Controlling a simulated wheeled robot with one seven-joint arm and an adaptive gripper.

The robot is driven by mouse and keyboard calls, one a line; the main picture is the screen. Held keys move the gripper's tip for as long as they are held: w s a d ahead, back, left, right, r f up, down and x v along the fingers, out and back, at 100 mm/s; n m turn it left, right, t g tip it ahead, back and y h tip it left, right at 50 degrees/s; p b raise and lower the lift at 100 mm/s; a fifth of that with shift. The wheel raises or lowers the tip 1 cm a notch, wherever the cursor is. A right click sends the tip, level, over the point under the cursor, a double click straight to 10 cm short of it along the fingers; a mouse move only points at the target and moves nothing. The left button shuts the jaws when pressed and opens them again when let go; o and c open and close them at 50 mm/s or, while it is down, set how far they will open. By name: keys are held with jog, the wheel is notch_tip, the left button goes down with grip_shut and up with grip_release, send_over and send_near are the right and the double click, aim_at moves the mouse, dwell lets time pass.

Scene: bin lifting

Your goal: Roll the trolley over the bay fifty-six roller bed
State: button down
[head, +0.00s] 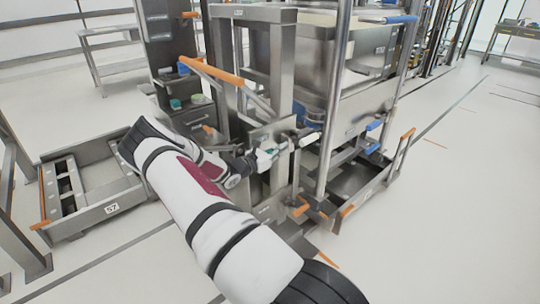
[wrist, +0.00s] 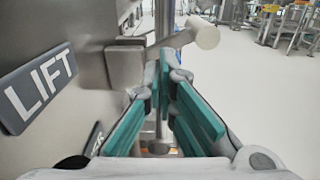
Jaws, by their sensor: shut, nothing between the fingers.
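A tall steel wheeled frame with an orange push bar (head: 211,71), probably the trolley, stands in the middle of the head view. My gripper (head: 270,156) is beside its front panel. In the wrist view my gripper (wrist: 164,62) has its teal-padded fingers together at the tips, with nothing between them. A panel with a LIFT label (wrist: 38,88) is close on the left, and a lever with a pale round end (wrist: 206,36) is just beyond the fingertips. A low bed marked 57 (head: 112,208) lies at the left. I cannot read a 56 label anywhere.
A low dark tray (head: 362,181) with orange-tipped handles lies at the frame's right foot. A steel bin (head: 300,62) stands behind the frame. A table (head: 110,45) is at the back left. Open pale floor (head: 455,200) lies to the right.

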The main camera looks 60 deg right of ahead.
jog(key=b+x, duration=0.2)
jog(key=x, duration=1.2)
jog(key=p+v, duration=0.2)
jog(key=v, duration=1.2)
jog(key=shift+a, duration=0.1)
